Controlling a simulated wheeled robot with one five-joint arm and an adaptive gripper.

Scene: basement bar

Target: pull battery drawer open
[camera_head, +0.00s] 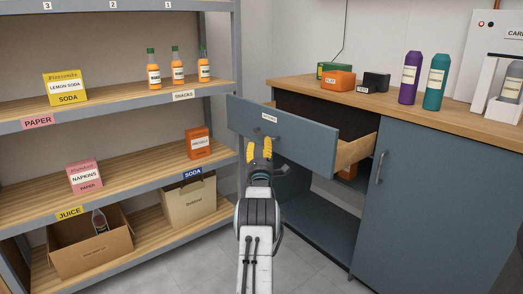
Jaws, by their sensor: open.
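The drawer (300,142) has a blue-grey front, a small white label too small to read, and wooden sides. It stands well out from the counter cabinet, and its dark inside shows behind the front. My gripper (259,149), with yellow fingertips, is open just in front of the drawer face, below the label. The drawer's handle is partly hidden by the fingertips. I cannot tell whether they touch it.
A shelf rack with boxes, bottles and cartons (188,200) stands close on the left. The counter (430,115) holds purple and teal bottles, battery-like boxes and a white machine. A closed cabinet door (420,190) is at right. Grey floor lies between rack and cabinet.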

